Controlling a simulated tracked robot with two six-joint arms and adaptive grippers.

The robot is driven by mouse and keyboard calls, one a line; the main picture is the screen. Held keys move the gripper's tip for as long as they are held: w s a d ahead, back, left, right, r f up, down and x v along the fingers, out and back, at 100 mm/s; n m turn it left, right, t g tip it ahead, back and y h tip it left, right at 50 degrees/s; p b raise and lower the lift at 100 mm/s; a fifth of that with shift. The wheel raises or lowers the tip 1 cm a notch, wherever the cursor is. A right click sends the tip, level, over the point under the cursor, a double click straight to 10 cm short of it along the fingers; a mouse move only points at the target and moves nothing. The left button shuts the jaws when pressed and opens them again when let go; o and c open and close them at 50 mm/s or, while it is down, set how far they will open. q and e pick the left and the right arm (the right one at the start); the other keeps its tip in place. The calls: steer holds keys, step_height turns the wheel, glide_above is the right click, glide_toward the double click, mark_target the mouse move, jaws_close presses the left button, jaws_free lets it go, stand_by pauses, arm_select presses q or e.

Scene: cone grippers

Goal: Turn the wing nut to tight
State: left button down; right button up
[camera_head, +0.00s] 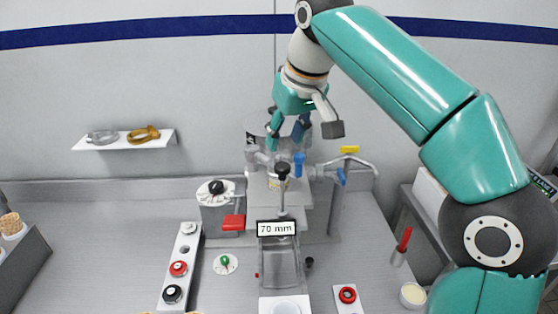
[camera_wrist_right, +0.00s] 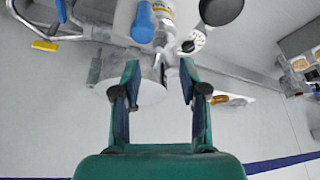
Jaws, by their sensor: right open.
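My right gripper (camera_head: 287,136) reaches down from above over the apparatus at the back middle of the bench. Its two fingers are apart, and the gripper also shows in the right wrist view (camera_wrist_right: 159,66). A small grey metal part (camera_wrist_right: 172,54) shows near and between the fingertips in that view. It may be the wing nut, but its shape is too small and blurred to be sure. I cannot tell whether a finger touches it. A grey cylinder (camera_wrist_right: 140,88) lies behind the fingers. In the head view the fingers partly cover this area. My left gripper is not in view.
A blue handle (camera_head: 298,164) and a black knob (camera_head: 282,169) stand close by the fingers. A wall shelf (camera_head: 125,142) holds rings.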

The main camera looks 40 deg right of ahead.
mark_target(278, 156)
steer(key=shift+b+x, duration=0.35)
steer(key=shift+x, duration=2.2)
steer(key=shift+w, duration=0.1)
jaws_close()
